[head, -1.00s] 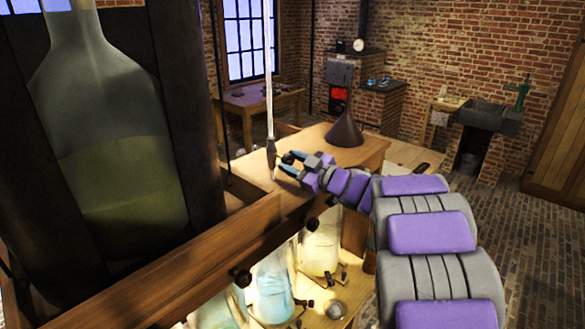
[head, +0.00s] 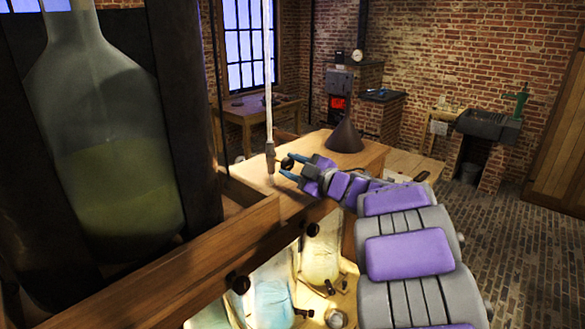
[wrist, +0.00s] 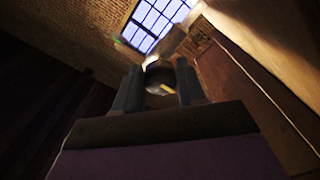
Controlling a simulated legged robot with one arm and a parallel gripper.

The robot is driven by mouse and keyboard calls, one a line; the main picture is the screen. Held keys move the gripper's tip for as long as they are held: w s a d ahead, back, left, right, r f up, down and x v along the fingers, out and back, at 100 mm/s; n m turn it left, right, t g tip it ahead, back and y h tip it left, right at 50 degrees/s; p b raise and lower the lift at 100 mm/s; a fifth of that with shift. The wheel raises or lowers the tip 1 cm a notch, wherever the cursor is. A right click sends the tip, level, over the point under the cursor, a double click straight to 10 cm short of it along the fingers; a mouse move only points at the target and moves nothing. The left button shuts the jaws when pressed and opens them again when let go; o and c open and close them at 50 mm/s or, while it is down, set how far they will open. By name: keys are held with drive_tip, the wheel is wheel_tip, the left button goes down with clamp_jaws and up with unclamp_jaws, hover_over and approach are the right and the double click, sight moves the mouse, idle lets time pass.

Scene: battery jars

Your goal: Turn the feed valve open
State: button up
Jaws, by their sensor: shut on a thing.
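The feed valve (head: 270,152) is a small brownish fitting at the lower end of a pale tube (head: 268,75) that hangs down left of centre in the head view. Its dark round handle (head: 287,163) sticks out to the right. My gripper (head: 284,166), with blue-grey fingers, is shut on this handle from the right. In the wrist view the handle (wrist: 160,74) shows as a dark, blurred round shape with a small yellowish mark, between the two fingers of my gripper (wrist: 158,84). The valve's inner position cannot be seen.
A large glass bottle (head: 105,140) with yellow-green liquid stands at left behind a wooden rail (head: 180,265). Glowing jars (head: 320,255) sit below the rail. A dark cone (head: 344,136) stands on the wooden top just beyond my gripper. Open brick floor lies at right.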

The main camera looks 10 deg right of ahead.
drive_tip(key=o, duration=1.1)
drive_tip(key=shift+c, duration=0.2)
drive_tip(key=shift+s, duration=0.1)
drive_tip(key=p+v, duration=0.1)
drive_tip(key=v, duration=1.6)
drive_tip(key=shift+d, duration=0.15)
